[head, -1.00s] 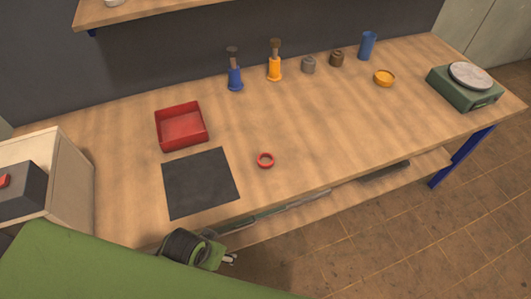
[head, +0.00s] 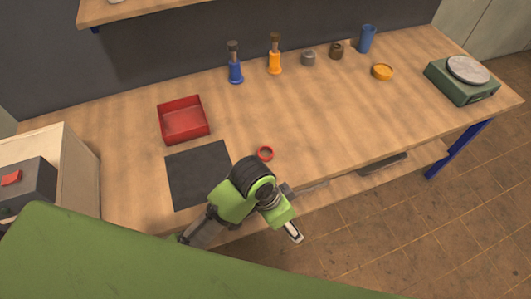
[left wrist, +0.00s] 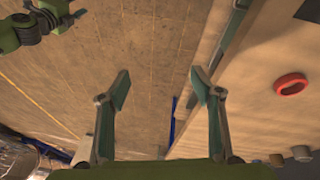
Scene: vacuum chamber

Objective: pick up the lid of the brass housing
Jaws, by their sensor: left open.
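A small brown, brass-like round housing (head: 336,50) stands upright at the back of the bench, between a grey one and a blue cup. It looks closed at the top, but it is too small to make out the lid's edge. My left gripper (head: 293,233) is off the bench's front edge, far from the housing, pointing down and to the right. In the left wrist view my left gripper (left wrist: 160,90) is open, with nothing between its fingers. My right gripper is not seen.
A grey canister (head: 308,59), blue cup (head: 367,39), yellow dish (head: 382,72), and blue (head: 235,64) and orange (head: 274,56) bottles stand towards the back. A red tray (head: 184,120), black mat (head: 198,176), red ring (head: 265,153) and green scale (head: 461,83) are on the bench. Its middle is clear.

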